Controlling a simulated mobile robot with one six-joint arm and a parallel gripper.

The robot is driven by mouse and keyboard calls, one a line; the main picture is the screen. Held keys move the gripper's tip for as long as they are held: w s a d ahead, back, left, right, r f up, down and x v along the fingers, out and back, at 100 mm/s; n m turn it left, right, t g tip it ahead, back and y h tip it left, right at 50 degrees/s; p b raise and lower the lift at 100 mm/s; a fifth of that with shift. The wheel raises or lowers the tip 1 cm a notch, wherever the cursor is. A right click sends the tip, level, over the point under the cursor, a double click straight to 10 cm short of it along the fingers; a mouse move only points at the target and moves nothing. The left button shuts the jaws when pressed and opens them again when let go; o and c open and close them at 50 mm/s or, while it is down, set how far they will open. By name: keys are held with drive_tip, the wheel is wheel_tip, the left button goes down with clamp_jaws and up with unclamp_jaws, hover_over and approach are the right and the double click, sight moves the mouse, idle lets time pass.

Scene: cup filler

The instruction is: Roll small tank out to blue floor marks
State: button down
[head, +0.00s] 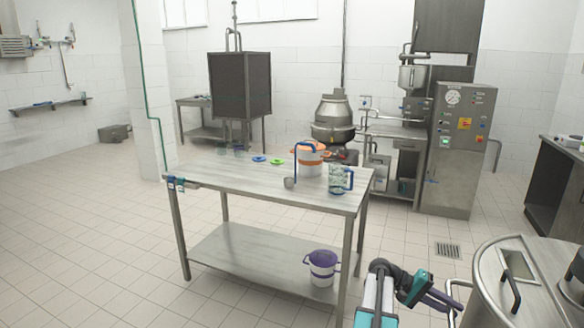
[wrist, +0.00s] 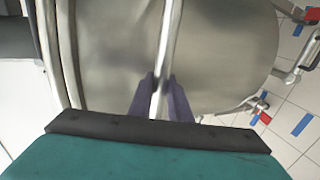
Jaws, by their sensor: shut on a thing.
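The small steel tank (head: 488,281) stands at the lower right of the head view, cut off by the picture edge, with a lid and a lid handle on top. Its grey metal body (wrist: 110,50) fills much of the wrist view. My gripper (head: 455,308) reaches the tank's left side. In the wrist view my gripper's dark fingers (wrist: 163,92) are shut on the tank's handle bar (wrist: 167,45). Blue floor marks (wrist: 303,124) lie on the tiles at the right of the wrist view, beside red ones (wrist: 312,15).
A steel table (head: 250,186) with an orange-lidded bucket (head: 308,163) and a jug (head: 340,180) stands left of the tank. A floor drain (head: 447,250) lies beyond the tank. A dark counter (head: 548,185) stands at the right. Tiled floor between is clear.

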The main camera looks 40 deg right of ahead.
drive_tip(key=w+a, duration=0.2)
drive_tip(key=w, duration=0.4)
drive_tip(key=shift+a, duration=0.35)
idle(0.4)
drive_tip(key=c, duration=0.6)
unclamp_jaws()
drive_tip(key=shift+s, duration=0.1)
drive_tip(key=shift+o, duration=0.2)
drive_tip(key=w+a, duration=0.4)
drive_tip(key=w, duration=0.4)
idle(0.4)
drive_tip(key=shift+w, duration=0.15)
